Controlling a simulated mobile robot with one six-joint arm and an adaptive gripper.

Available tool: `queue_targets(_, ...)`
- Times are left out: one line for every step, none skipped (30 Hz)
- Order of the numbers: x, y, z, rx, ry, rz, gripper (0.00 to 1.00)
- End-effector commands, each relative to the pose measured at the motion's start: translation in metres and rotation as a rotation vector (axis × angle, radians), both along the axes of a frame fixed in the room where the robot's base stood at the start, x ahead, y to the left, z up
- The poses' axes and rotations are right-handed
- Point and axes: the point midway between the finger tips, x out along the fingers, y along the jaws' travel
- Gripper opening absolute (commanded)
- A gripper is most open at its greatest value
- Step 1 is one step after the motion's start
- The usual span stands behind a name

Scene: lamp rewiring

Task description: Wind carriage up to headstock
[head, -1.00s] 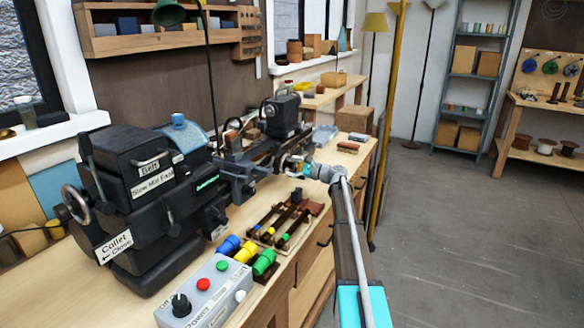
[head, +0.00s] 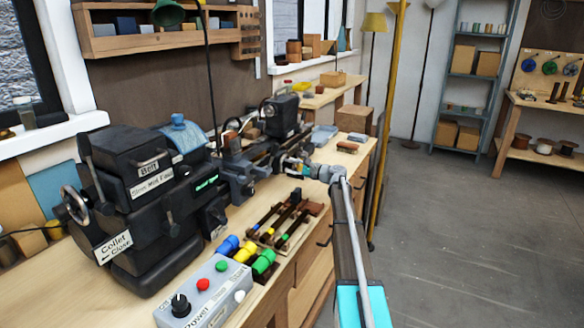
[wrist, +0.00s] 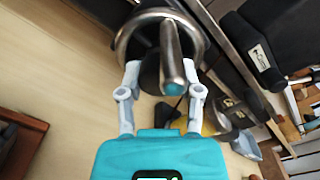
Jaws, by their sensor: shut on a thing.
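The headstock (head: 145,185) is the large black housing with printed labels at the left of the lathe in the head view. The carriage (head: 240,172) sits on the bed to its right, with a gap between them that I cannot measure. In the wrist view, a chrome handwheel (wrist: 122,42) has a metal handle (wrist: 171,56) sticking out toward the camera. My gripper (head: 292,167), also in the wrist view (wrist: 160,76), has its fingers on both sides of that handle and is shut on it. In the head view the handwheel is small and partly hidden by my gripper.
A wooden tool rack (head: 285,220) lies on the bench in front of the lathe. A grey control box (head: 205,291) with coloured buttons stands nearer. The tailstock (head: 284,116) is farther along the bed. A yellow pole (head: 388,130) stands behind my arm; the floor at right is clear.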

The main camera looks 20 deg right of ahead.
Motion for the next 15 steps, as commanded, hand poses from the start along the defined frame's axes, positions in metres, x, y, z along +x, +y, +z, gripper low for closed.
queue_targets(0.0004, 0.0004, 0.0004, -0.023, -0.019, 0.001, 0.00)
queue_targets(0.0005, 0.0004, 0.0004, -0.039, -0.031, 0.001, 0.00)
queue_targets(0.0005, 0.0004, 0.0004, -0.057, -0.045, 0.001, 0.00)
queue_targets(0.0007, 0.0004, 0.0005, -0.070, -0.055, 0.001, 0.00)
queue_targets(0.0006, 0.0005, 0.0006, -0.081, -0.064, 0.001, 0.00)
queue_targets(0.0007, 0.0006, 0.0006, -0.093, -0.073, 0.001, 0.00)
queue_targets(0.0007, 0.0006, 0.0006, -0.100, -0.079, 0.001, 0.00)
queue_targets(0.0008, 0.0006, 0.0006, -0.107, -0.083, 0.001, 0.00)
queue_targets(0.0008, 0.0007, 0.0006, -0.111, -0.087, 0.001, 0.00)
queue_targets(0.0008, 0.0007, 0.0006, -0.113, -0.088, 0.001, 0.00)
queue_targets(0.0008, 0.0009, 0.0006, -0.114, -0.088, 0.001, 0.00)
queue_targets(0.0008, 0.0009, 0.0006, -0.113, -0.089, 0.002, 0.00)
queue_targets(0.0009, 0.0010, 0.0006, -0.113, -0.089, 0.002, 0.00)
queue_targets(0.0008, 0.0010, 0.0006, -0.113, -0.089, 0.002, 0.00)
queue_targets(0.0008, 0.0010, 0.0006, -0.112, -0.088, 0.002, 0.00)
